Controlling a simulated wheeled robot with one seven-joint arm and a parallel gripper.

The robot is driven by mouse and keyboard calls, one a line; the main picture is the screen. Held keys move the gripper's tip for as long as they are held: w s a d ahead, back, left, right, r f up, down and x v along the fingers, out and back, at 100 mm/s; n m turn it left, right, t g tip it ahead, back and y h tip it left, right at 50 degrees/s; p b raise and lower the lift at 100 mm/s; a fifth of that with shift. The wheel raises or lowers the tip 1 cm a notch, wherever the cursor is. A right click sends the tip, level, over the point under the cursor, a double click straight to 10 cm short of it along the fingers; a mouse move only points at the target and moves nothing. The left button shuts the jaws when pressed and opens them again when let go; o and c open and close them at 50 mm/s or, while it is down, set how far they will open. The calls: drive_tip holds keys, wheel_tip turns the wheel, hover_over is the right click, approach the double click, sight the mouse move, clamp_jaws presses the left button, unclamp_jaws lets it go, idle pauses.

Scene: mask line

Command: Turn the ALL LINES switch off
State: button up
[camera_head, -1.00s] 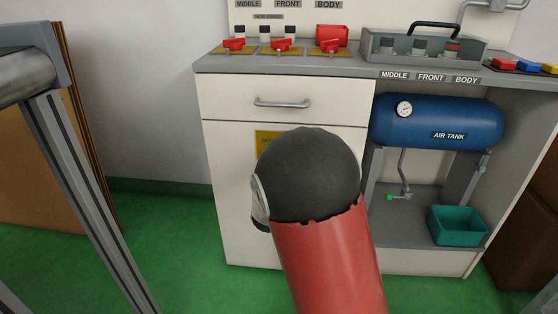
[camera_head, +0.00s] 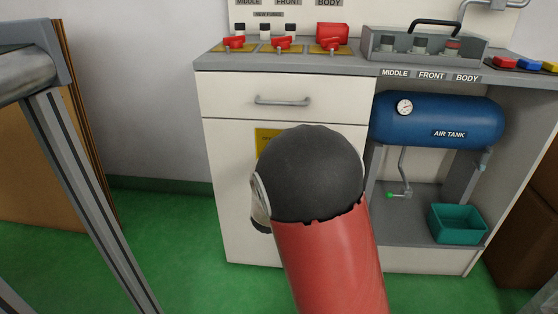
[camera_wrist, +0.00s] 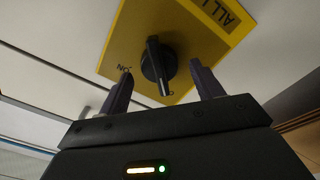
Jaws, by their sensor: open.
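The ALL LINES switch (camera_wrist: 158,66) is a black rotary knob on a yellow plate (camera_wrist: 200,40) in the wrist view. The plate carries a partly cut-off "ALL L..." label and an "ON" mark near the knob's left side. My gripper (camera_wrist: 160,80) is open, its two dark fingertips on either side of the knob's lower part. In the head view part of the yellow plate (camera_head: 267,140) shows on the cabinet's front below the drawer. My arm hides the knob and my gripper there.
The white cabinet (camera_head: 225,160) has a drawer handle (camera_head: 282,101) above the plate. Red valve handles (camera_head: 283,43) stand on its counter. A blue air tank (camera_head: 437,120) and a teal bin (camera_head: 457,224) are at right. A metal frame post (camera_head: 95,190) stands at left.

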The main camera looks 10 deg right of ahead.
drive_tip(key=v, duration=0.7)
drive_tip(key=shift+r, duration=0.1)
drive_tip(key=s+a+r+m+g+y+p, duration=0.1)
drive_tip(key=s+r+g+y+p, duration=0.15)
drive_tip(key=s+y, duration=0.2)
drive_tip(key=s+r+m+g+y+p, duration=0.1)
drive_tip(key=s+r+m+g+y, duration=0.1)
drive_tip(key=s+r+g+y, duration=0.3)
drive_tip(key=s+d+m+g+h+p, duration=0.1)
drive_tip(key=s+d+g+h, duration=0.3)
drive_tip(key=s, duration=1.5)
drive_tip(key=shift+s+r+m, duration=0.2)
drive_tip(key=shift+s+m, duration=0.2)
drive_tip(key=shift+m, duration=0.4)
drive_tip(key=shift+c, duration=0.5)
